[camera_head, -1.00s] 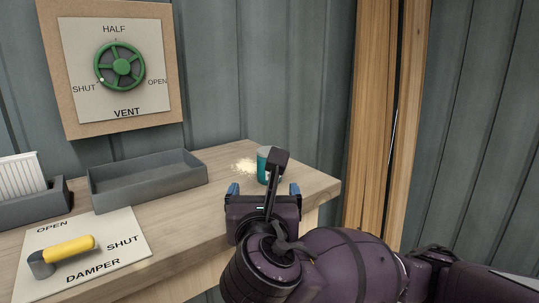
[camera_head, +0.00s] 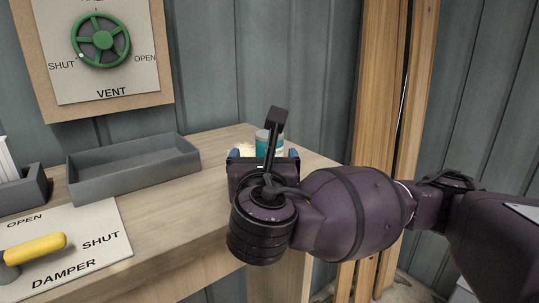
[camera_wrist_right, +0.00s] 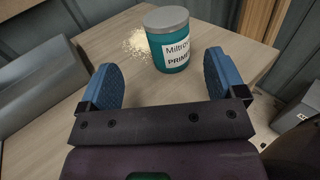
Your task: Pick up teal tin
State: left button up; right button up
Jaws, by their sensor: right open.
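The teal tin (camera_head: 279,145) stands upright near the far right corner of the wooden bench, mostly hidden behind my right gripper in the head view. In the right wrist view the tin (camera_wrist_right: 168,42) shows a grey lid and a white label. My right gripper (camera_head: 264,156) is open and empty. In the right wrist view its two blue fingers (camera_wrist_right: 162,78) are spread, and the tin stands just beyond them, roughly in line with the gap. The fingers do not touch it. My left gripper is not in view.
A pale spill of grains (camera_wrist_right: 137,42) lies beside the tin. A grey tray (camera_head: 135,168) is on the wooden bench (camera_head: 180,218) to the left. A damper plate with a yellow handle (camera_head: 36,248) is at front left. A green vent wheel (camera_head: 100,41) is on the wall.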

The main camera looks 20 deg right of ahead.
aim_at(266, 148)
jog(key=shift+x, duration=1.55)
jog(key=x, duration=0.2)
jog(key=d+p+x, duration=0.1)
jog(key=x, duration=0.1)
jog(key=shift+w+d+f, duration=0.1)
jog(key=shift+f, duration=0.1)
jog(key=shift+w, duration=0.35)
jog(key=c, duration=0.9)
jog(key=shift+c, duration=0.9)
jog(key=shift+r, duration=0.1)
